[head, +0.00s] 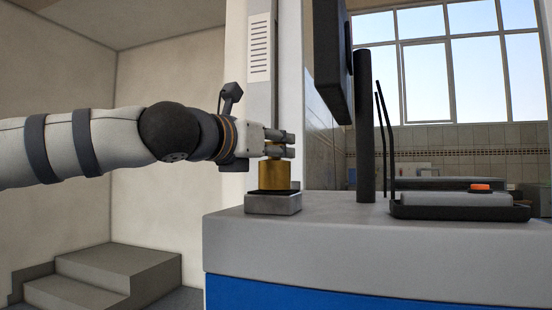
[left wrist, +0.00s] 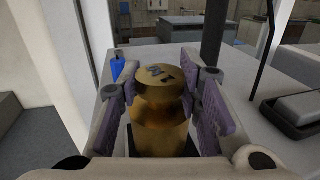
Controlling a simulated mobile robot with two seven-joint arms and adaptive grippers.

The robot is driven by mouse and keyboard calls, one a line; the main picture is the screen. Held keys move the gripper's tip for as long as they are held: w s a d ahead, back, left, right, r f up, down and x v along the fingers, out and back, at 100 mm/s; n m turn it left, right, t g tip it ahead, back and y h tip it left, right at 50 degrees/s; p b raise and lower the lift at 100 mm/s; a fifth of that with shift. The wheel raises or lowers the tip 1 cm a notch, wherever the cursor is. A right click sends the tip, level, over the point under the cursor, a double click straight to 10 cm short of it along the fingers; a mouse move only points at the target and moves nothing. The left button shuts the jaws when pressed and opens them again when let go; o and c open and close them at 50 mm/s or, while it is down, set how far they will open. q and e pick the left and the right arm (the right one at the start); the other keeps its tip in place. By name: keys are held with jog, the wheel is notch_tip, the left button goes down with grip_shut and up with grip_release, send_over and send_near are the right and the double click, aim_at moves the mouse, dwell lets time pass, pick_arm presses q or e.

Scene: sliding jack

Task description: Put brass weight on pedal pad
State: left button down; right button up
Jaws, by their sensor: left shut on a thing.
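The brass weight (head: 274,175) is upright, right over the pedal pad (head: 273,203), a small grey block with a dark top at the left end of the grey counter. Its base appears to touch the pad's dark top. My left gripper (head: 277,143) is shut on the weight's upper part. In the left wrist view the weight (left wrist: 162,112) stands between the two purple-lined fingers, and a dark edge of the pad shows beneath it. My right gripper is in neither view.
The grey counter (head: 330,243) has a blue front. A dark post (head: 364,125) with a panel rises right of the pad. Further right is a black tray (head: 460,213) holding a grey device with an orange button (head: 480,187). Grey steps (head: 105,270) stand at lower left.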

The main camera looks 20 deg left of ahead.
pick_arm(q)
jog(key=shift+s+r, duration=0.1)
jog(key=shift+r, duration=0.05)
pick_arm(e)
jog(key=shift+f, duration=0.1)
pick_arm(q)
jog(key=shift+f, duration=0.25)
jog(key=c, duration=1.2)
grip_release()
jog(key=shift+o, duration=0.2)
jog(key=shift+f, duration=0.1)
jog(key=shift+s+r, duration=0.2)
jog(key=shift+r, duration=0.05)
jog(key=p+v, duration=0.1)
jog(key=v, duration=1)
jog(key=shift+s+f, duration=0.15)
jog(key=shift+s, duration=0.1)
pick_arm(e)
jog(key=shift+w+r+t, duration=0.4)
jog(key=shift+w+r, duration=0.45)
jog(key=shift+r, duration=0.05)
